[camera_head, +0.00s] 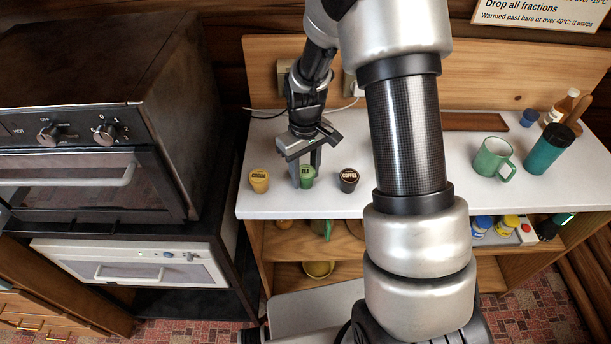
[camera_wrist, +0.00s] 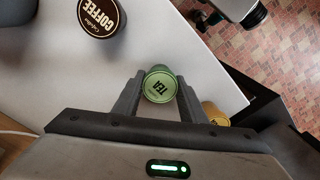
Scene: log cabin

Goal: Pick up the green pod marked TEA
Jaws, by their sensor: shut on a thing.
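The green pod marked TEA (camera_head: 306,177) stands on the white counter, between a yellow pod and a dark pod. My gripper (camera_head: 307,172) reaches down to it from above and behind. In the wrist view the green TEA pod (camera_wrist: 159,86) sits between the two fingers of my gripper (camera_wrist: 159,90), which are shut on it. The pod looks upright; I cannot tell whether it touches the counter.
The yellow COCOA pod (camera_head: 259,180) is close on the left, the dark COFFEE pod (camera_head: 348,180) on the right. A green mug (camera_head: 493,158) and a teal tumbler (camera_head: 546,150) stand at the right. The counter's front edge is near. An oven (camera_head: 80,150) stands left.

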